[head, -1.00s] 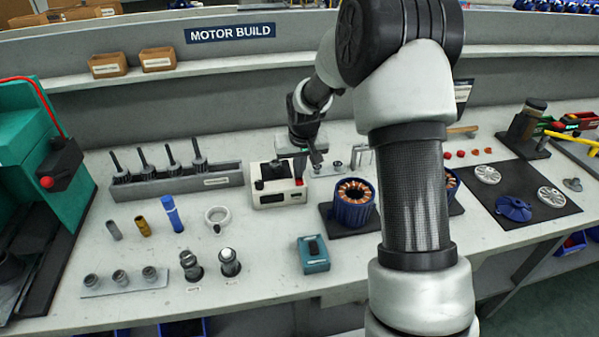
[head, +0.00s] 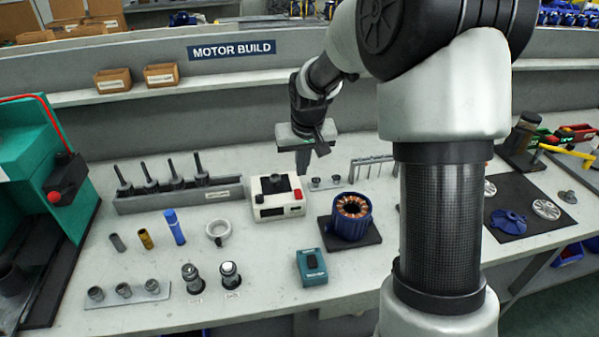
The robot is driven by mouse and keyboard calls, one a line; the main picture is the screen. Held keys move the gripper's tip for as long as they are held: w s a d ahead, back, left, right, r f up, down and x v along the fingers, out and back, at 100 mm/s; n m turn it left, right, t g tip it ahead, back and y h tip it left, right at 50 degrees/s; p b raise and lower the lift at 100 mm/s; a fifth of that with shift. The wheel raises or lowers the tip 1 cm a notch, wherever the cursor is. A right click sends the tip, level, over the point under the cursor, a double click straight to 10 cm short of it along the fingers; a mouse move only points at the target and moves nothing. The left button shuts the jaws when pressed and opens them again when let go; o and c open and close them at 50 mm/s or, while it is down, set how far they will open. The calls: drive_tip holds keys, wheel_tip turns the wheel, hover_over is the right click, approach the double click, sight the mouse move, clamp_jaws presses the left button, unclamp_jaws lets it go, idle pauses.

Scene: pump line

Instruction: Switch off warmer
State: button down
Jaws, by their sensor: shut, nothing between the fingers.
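The warmer (head: 279,206) is a small white box with a black round part on top and a dark panel on its front. It stands on the bench in the head view, near the middle. A red switch (head: 298,194) shows at its right front; I cannot tell its position. My gripper (head: 303,171) is shut and empty. It points down and appears just above the warmer's back right side, with a gap to the switch in the picture.
A blue motor stator (head: 351,219) on a dark pad stands right of the warmer. A grey rack (head: 182,197) with several dark shafts is to the left. A teal box (head: 312,267) lies in front. A white ring (head: 218,230) sits front left. My arm hides part of the right side.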

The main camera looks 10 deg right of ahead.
drive_tip(key=shift+s+r, duration=0.65)
drive_tip(key=shift+r, duration=0.3)
drive_tip(key=s+r+t+p, duration=0.1)
drive_tip(key=s+r+p, duration=0.3)
drive_tip(key=s+r, duration=0.6)
drive_tip(key=s+r+t+p, duration=0.1)
drive_tip(key=s+r+p, duration=0.4)
drive_tip(key=s+r, duration=0.6)
drive_tip(key=s, duration=0.7)
drive_tip(key=shift+s+r, duration=0.3)
drive_tip(key=shift+s, duration=0.05)
drive_tip(key=shift+a, duration=0.15)
